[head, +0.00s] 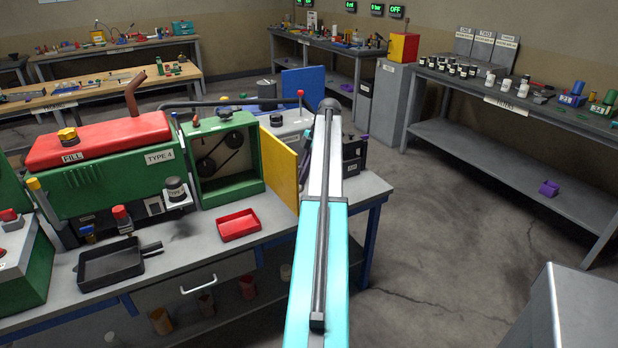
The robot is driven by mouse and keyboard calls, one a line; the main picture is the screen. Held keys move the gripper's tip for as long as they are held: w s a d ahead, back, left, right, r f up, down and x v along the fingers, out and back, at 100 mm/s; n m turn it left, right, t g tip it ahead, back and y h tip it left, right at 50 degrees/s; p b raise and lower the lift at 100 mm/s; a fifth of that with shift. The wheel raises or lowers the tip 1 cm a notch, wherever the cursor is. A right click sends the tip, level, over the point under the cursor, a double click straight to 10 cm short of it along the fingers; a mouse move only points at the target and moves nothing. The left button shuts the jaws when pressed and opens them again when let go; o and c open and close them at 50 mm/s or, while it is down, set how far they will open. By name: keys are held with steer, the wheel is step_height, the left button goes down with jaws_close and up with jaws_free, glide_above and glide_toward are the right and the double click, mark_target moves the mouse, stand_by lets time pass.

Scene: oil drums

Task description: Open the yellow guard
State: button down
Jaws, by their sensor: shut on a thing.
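The yellow guard (279,167) is a flat upright panel at the right side of an open-fronted green housing (199,188). It stands swung out from the housing. Two dark pulleys and a belt (219,154) show inside the open front. My light-blue and white arm reaches up the middle of the picture, just right of the guard, and covers what lies behind it. My gripper does not show. Whether it touches the guard cannot be seen.
A red tray (238,225) lies on the bench before the housing. A black pan (110,262) lies further left, near a green machine with a red top (97,139). A grey shelf bench (520,165) stands at right. Floor between is clear.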

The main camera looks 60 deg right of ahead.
steer(key=shift+d+r, duration=0.1)
steer(key=shift+d, duration=0.05)
steer(key=c, duration=2.2)
jaws_free()
steer(key=shift+s, duration=0.1)
steer(key=shift+o, duration=0.4)
steer(key=shift+d, duration=0.1)
steer(key=p+v, duration=0.1)
steer(key=v, duration=1.2)
steer(key=shift+d+r, duration=0.15)
steer(key=shift+r, duration=0.15)
steer(key=shift+s+r+p, duration=0.1)
steer(key=shift+s+p, duration=0.05)
steer(key=shift+p, duration=0.2)
